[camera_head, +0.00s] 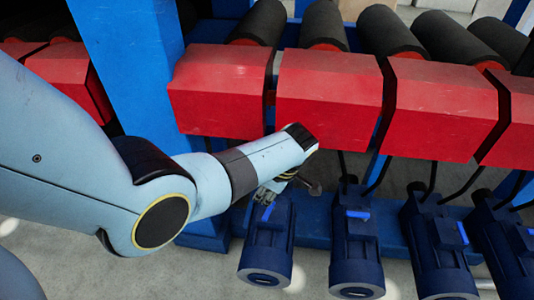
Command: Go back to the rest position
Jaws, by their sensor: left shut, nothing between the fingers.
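My left arm comes in from the left, and its wrist lies in front of the red blocks. My left gripper (272,191) is small in the picture, below the wrist, just above the top of a dark blue motor (268,240). Its fingers are shut with nothing between them, partly hidden by the wrist. I cannot tell whether it touches the motor. My right gripper is not in view.
A row of red blocks (330,95) with black rollers (390,32) behind runs across the top. Several dark blue motors (352,240) hang below with black cables. A blue post (130,60) stands at the left. Grey floor (65,255) shows at the bottom.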

